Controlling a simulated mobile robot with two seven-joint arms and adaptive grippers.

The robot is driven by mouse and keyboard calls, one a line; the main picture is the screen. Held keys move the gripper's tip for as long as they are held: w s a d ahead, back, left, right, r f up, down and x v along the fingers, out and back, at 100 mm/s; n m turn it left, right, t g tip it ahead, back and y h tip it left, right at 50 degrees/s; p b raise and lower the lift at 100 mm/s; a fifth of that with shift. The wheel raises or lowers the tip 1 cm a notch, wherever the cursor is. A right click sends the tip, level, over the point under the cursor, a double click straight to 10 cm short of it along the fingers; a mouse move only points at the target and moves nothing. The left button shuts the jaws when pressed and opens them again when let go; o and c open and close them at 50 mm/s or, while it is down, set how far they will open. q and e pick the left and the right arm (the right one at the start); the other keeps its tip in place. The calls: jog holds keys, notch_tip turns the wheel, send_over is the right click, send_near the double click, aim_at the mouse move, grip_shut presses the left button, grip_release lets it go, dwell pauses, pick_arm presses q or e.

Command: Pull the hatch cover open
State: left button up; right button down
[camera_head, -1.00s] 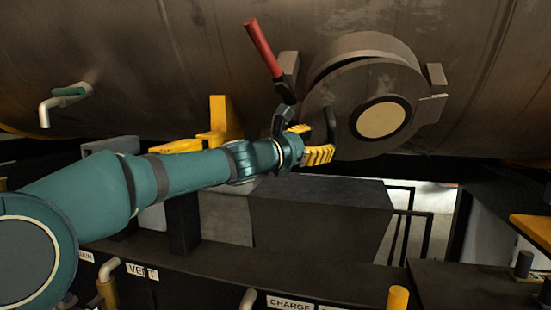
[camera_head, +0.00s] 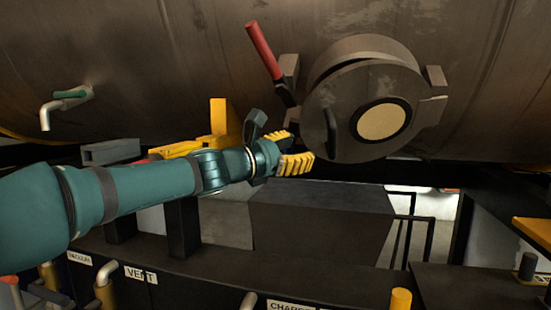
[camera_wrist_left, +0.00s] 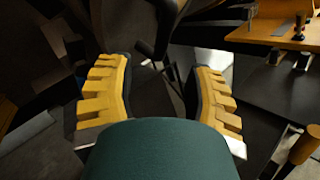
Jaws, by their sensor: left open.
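The hatch cover (camera_head: 345,95) is a round grey metal disc with a cream centre plate (camera_head: 381,121), on a short collar (camera_head: 365,46) in the tank wall. A dark gap shows between cover and collar along the top. A dark curved handle (camera_head: 331,132) stands on the cover's left side. My left gripper (camera_head: 303,163), with yellow ribbed fingers, is just left of and below the handle, apart from it. In the left wrist view the gripper (camera_wrist_left: 160,85) is open with nothing between its fingers; dark shapes ahead are hard to make out. My right gripper is not in view.
A red lever (camera_head: 263,50) sticks up beside the hatch's left lug. A bent pipe tap (camera_head: 57,103) is on the tank at left. A yellow bracket (camera_head: 220,117) stands behind my arm. A dark box (camera_head: 320,215) lies below the hatch.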

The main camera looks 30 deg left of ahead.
aim_at(322, 134)
pick_arm(q)
jog(key=shift+b+v, duration=0.35)
jog(key=shift+v, duration=2.2)
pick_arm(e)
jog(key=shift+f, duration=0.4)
pick_arm(q)
jog(key=shift+o, duration=0.3)
jog(key=shift+d+f, duration=0.1)
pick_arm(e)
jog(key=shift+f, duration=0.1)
